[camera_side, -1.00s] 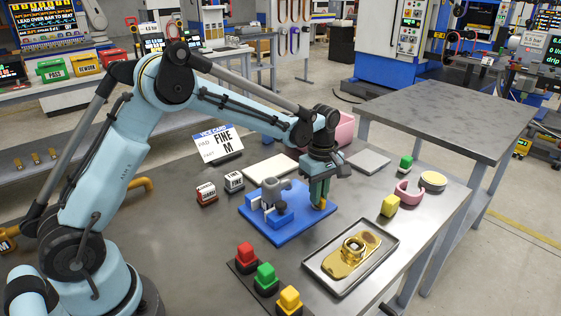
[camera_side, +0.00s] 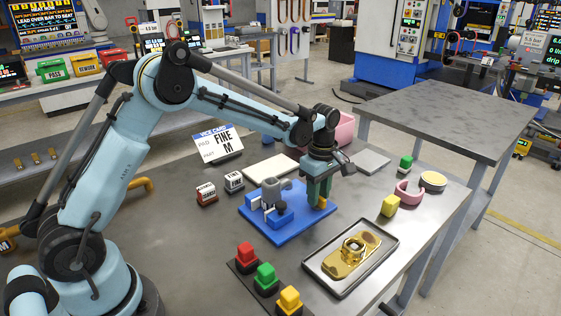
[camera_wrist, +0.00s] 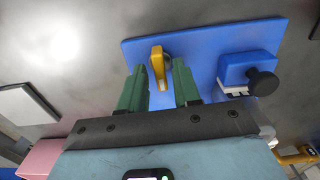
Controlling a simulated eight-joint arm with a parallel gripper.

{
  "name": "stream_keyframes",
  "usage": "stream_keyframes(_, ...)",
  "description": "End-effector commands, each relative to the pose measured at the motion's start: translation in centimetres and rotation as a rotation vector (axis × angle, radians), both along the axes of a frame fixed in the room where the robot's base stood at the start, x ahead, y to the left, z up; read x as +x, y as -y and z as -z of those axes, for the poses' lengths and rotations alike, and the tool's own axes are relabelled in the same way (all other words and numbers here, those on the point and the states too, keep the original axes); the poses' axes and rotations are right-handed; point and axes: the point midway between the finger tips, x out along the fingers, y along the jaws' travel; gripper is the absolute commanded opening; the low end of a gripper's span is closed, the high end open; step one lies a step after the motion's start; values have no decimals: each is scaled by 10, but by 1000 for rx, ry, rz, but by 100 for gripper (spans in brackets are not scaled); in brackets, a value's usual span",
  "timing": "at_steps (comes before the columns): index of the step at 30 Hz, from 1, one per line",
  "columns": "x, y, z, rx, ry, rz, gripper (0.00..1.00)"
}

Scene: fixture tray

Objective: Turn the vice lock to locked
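The blue vice base plate (camera_side: 290,228) lies on the grey bench, and its far part shows in the wrist view (camera_wrist: 200,42). A yellow lever (camera_wrist: 158,66) on a dark round pivot stands on the plate; it is partly hidden behind my gripper in the side view (camera_side: 321,203). My gripper (camera_wrist: 159,76) is open, with its green fingers on either side of the lever and visible gaps to it. The blue vice block (camera_wrist: 240,70) with a black knob (camera_wrist: 263,82) is to the right of the fingers. I cannot read any locked mark.
A metal tray (camera_side: 322,277) with a gold part stands in front of the plate. A card (camera_side: 218,143) stands behind.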

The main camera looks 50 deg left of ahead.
Motion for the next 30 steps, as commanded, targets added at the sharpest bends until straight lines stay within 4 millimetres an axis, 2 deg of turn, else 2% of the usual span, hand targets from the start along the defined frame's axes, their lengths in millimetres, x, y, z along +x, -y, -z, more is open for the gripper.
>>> stream_keyframes(9, 0, 0, 0, -1, 0, 2, 38)
stream_keyframes(13, 0, 0, -8, -1, 0, 2, 38)
stream_keyframes(17, 0, 0, -29, -1, 0, 2, 38)
stream_keyframes(24, -1, 0, -78, -1, 0, 2, 38)
stream_keyframes(30, 0, 0, -107, -1, 0, 1, 38)
